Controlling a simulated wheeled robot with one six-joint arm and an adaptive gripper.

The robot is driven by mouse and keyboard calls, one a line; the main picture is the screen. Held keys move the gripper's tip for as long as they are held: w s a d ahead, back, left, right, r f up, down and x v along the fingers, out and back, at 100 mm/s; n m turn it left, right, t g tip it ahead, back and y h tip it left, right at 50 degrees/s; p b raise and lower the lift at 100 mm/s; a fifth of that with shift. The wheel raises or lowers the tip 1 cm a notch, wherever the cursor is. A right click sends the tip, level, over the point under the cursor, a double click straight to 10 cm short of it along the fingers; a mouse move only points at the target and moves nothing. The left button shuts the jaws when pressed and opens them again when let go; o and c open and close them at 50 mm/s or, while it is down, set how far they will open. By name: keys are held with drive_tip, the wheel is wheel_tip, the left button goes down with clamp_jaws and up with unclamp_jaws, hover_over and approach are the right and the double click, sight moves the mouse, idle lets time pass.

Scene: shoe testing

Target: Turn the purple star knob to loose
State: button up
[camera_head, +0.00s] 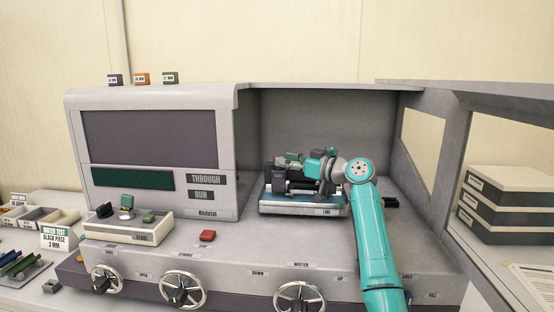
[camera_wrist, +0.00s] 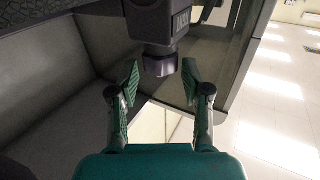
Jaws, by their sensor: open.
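The purple star knob (camera_wrist: 159,66) shows in the wrist view as a dark purple round end below a dark block (camera_wrist: 157,22) that bears a partly cut-off label. My gripper (camera_wrist: 160,75) is open, with one green fingertip on each side of the knob. Small gaps seem to remain between the fingertips and the knob. In the head view my teal arm reaches into the machine's open chamber, over the blue-edged test fixture (camera_head: 301,209). There the knob cannot be made out behind my wrist and the fixture parts.
The grey machine (camera_head: 152,203) has several handwheels along its front, including one (camera_head: 300,298) beside my arm. A red button (camera_head: 207,236) sits left of the chamber.

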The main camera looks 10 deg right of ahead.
drive_tip(key=v, duration=0.6)
drive_tip(key=shift+s+d, duration=0.25)
drive_tip(key=shift+o, duration=0.3)
